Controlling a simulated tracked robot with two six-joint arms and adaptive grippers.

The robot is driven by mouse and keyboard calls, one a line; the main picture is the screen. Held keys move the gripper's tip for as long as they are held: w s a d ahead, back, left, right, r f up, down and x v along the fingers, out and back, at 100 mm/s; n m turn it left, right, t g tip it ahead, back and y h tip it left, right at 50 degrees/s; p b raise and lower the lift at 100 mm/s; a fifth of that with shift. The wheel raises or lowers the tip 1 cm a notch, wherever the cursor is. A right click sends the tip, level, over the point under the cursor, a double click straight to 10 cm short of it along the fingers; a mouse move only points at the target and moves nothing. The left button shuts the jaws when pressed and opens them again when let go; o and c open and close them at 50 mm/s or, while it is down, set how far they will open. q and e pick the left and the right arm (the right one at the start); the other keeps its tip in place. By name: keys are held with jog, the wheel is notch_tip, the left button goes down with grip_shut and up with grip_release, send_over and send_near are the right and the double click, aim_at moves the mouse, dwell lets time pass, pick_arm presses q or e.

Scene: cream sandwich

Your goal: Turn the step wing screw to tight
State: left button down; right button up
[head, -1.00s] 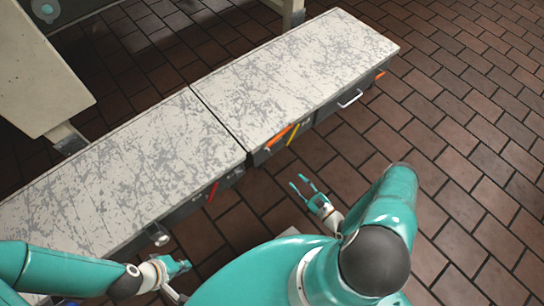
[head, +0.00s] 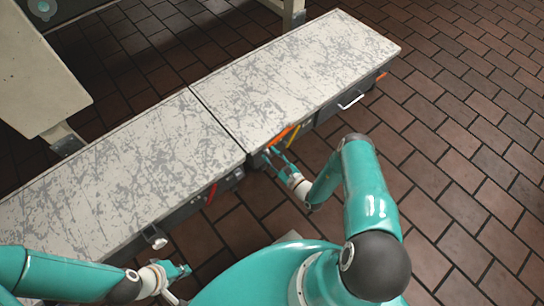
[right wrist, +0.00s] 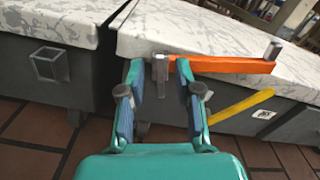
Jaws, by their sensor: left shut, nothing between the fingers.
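In the right wrist view a small upright grey metal tab, which looks like the wing screw (right wrist: 160,68), sits at the front edge of the step, at the left end of an orange lever (right wrist: 235,65). My right gripper (right wrist: 160,64) is open, with one finger on each side of the tab; I cannot tell whether either touches it. In the head view my right gripper (head: 271,155) is at the step's front side, just left of the orange lever (head: 283,133), and it hides the tab. My left gripper (head: 184,269) is shut and empty at the lower left, apart from the step.
The step's scratched pale top (head: 290,75) runs diagonally, with a seam near the middle. A yellow lever (right wrist: 240,105) lies below the orange one. A red lever (head: 212,192), a silver knob (head: 159,242) and a handle (head: 350,99) line the front. Brick floor is clear at right.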

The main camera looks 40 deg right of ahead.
grip_shut()
jog(key=shift+m, duration=0.3)
jog(key=m+b, duration=0.1)
jog(key=m, duration=0.2)
jog(key=shift+d+f+m, duration=0.1)
jog(key=shift+m, duration=0.3)
jog(key=m+b, duration=0.1)
jog(key=m, duration=0.4)
jog(key=m+b, duration=0.2)
jog(key=m, duration=0.4)
jog(key=m+b, duration=0.2)
jog(key=m, duration=0.4)
jog(key=shift+d+f, duration=0.2)
jog(key=shift+d, duration=0.2)
